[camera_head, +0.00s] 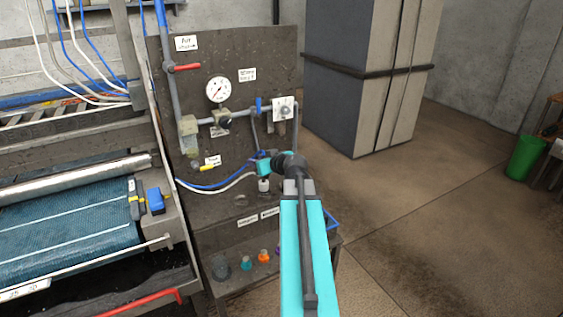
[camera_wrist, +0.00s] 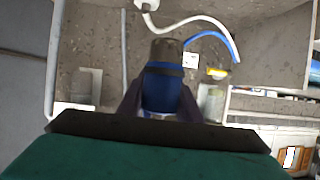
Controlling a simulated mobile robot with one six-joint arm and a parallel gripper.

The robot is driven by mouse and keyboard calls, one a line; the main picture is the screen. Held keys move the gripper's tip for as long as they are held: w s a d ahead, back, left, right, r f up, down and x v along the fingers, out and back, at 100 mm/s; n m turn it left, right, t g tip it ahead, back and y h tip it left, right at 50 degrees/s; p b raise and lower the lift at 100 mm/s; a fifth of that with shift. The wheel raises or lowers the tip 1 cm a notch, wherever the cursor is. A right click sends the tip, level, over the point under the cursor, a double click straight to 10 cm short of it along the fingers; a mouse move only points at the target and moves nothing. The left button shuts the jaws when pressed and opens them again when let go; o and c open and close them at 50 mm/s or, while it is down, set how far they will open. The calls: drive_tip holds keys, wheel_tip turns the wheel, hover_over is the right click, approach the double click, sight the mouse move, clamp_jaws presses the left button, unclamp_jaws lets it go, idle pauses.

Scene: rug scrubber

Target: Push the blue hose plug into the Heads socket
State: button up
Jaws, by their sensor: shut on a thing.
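In the wrist view, my gripper (camera_wrist: 161,97) is shut on the blue hose plug (camera_wrist: 163,85), with one dark finger on each side. The plug has a dark band and a grey-brown end pointing away from the gripper. In the head view, my gripper (camera_head: 266,166) is in front of the lower right part of the dark panel, and my wrist hides most of what it holds. A blue hose (camera_head: 222,186) runs from the left to the gripper. Two small panel labels (camera_head: 247,220) below are too small to read, so I cannot tell which socket is Heads.
The panel (camera_head: 180,110) carries a gauge (camera_head: 218,90), a red lever (camera_head: 186,67), a yellow lever (camera_head: 207,168) and pipes. A white hose (camera_head: 225,190) hangs below the blue one. Small coloured pieces (camera_head: 264,257) stand on the lower shelf. Open floor lies right.

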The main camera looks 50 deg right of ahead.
drive_tip(key=w+a+r+n+y, duration=0.15)
drive_tip(key=w+a, duration=0.35)
drive_tip(key=a, duration=0.5)
drive_tip(key=w+a+r, duration=0.2)
drive_tip(key=w+a, duration=0.2)
drive_tip(key=a, duration=0.6)
drive_tip(key=w+a+r, duration=0.2)
drive_tip(key=w+a, duration=0.3)
drive_tip(key=a, duration=0.5)
drive_tip(key=a+f+b, duration=0.2)
drive_tip(key=a+b, duration=0.3)
drive_tip(key=a, duration=0.3)
drive_tip(key=a+f+n+y+b, duration=0.1)
drive_tip(key=a+f+b, duration=0.2)
drive_tip(key=a+b, duration=0.2)
drive_tip(key=shift+w+a+f+t, duration=0.35)
drive_tip(key=shift+w+a+t, duration=0.1)
drive_tip(key=shift+a, duration=1.25)
drive_tip(key=shift+y, duration=0.25)
